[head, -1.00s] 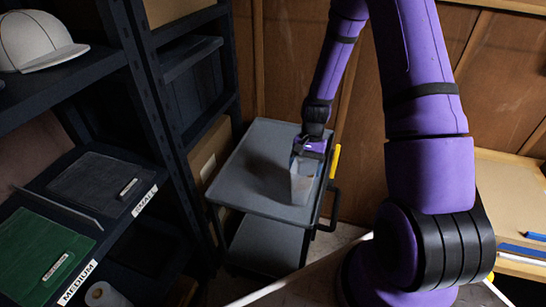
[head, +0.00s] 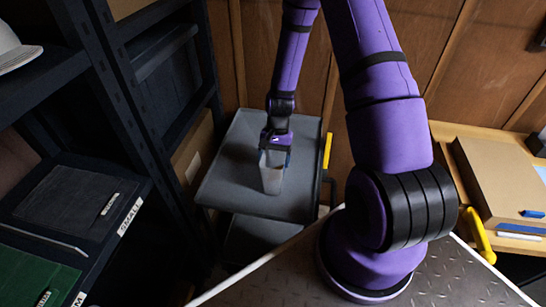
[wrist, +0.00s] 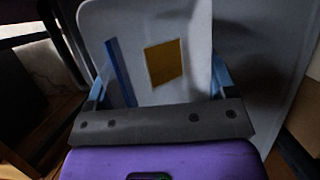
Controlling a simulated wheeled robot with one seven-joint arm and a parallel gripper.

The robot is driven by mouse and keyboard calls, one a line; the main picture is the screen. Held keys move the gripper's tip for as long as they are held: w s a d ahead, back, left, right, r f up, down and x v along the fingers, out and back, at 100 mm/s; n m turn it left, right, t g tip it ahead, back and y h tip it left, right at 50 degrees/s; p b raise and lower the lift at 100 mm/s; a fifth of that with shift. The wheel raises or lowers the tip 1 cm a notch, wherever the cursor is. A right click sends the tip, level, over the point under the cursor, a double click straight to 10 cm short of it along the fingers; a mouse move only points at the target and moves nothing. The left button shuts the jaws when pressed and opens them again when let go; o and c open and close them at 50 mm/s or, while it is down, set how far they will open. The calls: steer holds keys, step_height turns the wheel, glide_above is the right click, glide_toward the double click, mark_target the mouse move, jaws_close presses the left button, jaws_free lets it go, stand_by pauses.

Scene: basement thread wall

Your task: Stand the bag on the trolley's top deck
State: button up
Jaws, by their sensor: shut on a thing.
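In the wrist view, a pale wall of the bag (wrist: 130,35) with a blue strip and a yellow-brown patch shows between the blue fingers of my gripper (wrist: 163,82).
A dark shelf rack (head: 110,110) with labelled bins stands close on the trolley's left. A yellow-and-black handle (head: 326,152) is at its right edge. A wooden bench (head: 480,185) with a brown box is at right. The deck around the bag is clear.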

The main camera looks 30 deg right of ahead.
steer(key=shift+f, duration=0.15)
steer(key=o, duration=1)
steer(key=shift+o, duration=0.2)
step_height(320, 180, up, 24)
steer(key=w+n+t+h, duration=0.1)
steer(key=w+n+t, duration=0.1)
steer(key=s+a+r+n+t+h, duration=0.1)
steer(key=s+a+r+n+t, duration=0.1)
steer(key=s+r, duration=0.8)
steer(key=s+a+r+n+t+h, duration=0.1)
steer(key=s+a+r+n+t, duration=0.2)
steer(key=s+r, duration=0.8)
steer(key=shift+a+n+t, duration=0.15)
steer(key=shift+n+t, duration=0.55)
steer(key=shift+n, duration=0.3)
